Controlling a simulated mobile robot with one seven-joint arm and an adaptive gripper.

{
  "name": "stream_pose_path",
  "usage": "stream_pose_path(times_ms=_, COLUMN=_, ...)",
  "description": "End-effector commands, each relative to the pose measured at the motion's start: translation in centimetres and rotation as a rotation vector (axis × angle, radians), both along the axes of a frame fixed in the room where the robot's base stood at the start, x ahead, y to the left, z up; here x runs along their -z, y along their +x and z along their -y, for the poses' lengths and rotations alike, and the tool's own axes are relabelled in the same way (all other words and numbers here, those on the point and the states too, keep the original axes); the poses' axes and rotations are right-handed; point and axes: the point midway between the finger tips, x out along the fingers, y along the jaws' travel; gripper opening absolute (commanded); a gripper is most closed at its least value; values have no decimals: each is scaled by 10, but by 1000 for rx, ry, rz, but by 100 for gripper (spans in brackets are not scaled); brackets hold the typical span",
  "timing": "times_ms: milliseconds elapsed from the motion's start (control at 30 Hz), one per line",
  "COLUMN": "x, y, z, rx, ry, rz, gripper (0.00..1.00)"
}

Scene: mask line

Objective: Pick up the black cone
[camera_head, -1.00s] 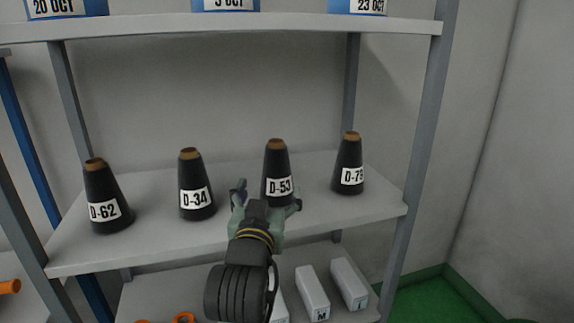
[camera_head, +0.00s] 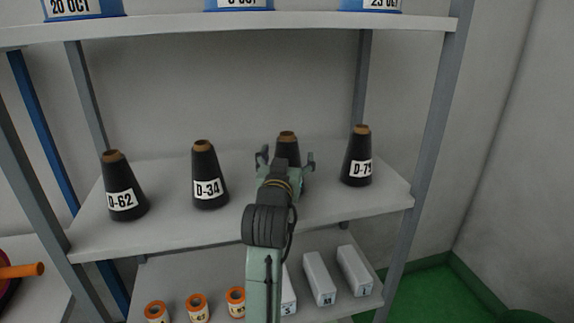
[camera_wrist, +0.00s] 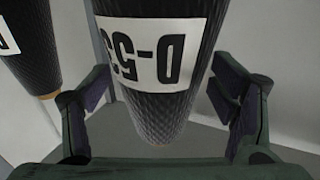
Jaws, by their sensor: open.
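Several black cones with brown tips and white labels stand upright in a row on the middle shelf: D-62 (camera_head: 122,180), D-34 (camera_head: 207,170), D-53 (camera_head: 288,149) and D-79 (camera_head: 357,158). My gripper (camera_head: 286,160) is open at cone D-53, with one finger on each side of it. In the head view my gripper and wrist hide most of D-53 and its label. In the wrist view D-53 (camera_wrist: 160,90) appears upside down between the two spread fingers, with gaps visible on both sides.
A neighbouring cone (camera_wrist: 28,55) shows at the left of the wrist view. The middle shelf (camera_head: 165,230) has grey uprights at its ends. Orange-topped items (camera_head: 196,304) and white boxes (camera_head: 319,280) sit below.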

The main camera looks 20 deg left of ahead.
Motion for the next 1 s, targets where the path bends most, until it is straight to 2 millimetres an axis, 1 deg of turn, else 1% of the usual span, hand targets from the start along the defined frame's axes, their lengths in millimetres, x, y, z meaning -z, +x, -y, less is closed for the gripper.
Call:
stream_pose_path(times_ms=167, x=0, y=0, z=0, rx=0, ry=0, rz=1, gripper=78)
stream_pose_path(times_ms=1000, x=0, y=0, z=0, rx=1, ry=0, rz=0, gripper=22)
